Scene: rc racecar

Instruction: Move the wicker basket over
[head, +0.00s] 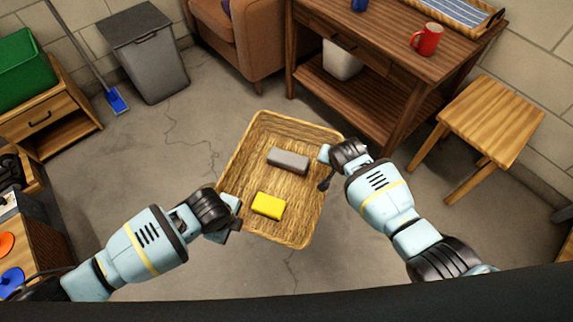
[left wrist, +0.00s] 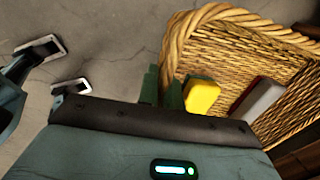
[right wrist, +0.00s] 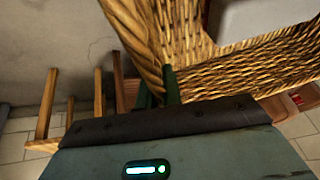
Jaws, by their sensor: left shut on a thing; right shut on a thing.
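The wicker basket (head: 282,133) is a tan woven rectangle, held between my two arms in the middle of the head view. A grey block (head: 288,161) and a yellow block (head: 268,205) lie inside it. My left gripper (head: 232,222) is at the basket's left side; in the left wrist view its fingers (left wrist: 162,90) are shut on the basket's rim (left wrist: 185,35). My right gripper (head: 325,170) is at the right side; in the right wrist view its fingers (right wrist: 158,88) are shut on the wicker rim (right wrist: 135,35). In the head view the fingertips are partly hidden.
A dark wooden table (head: 375,68) with a red mug (head: 427,39) stands behind at right, beside a wooden stool (head: 490,117). A brown armchair (head: 240,40) and grey bin (head: 148,55) are at the back. Bare concrete floor (head: 130,145) is free left of the basket.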

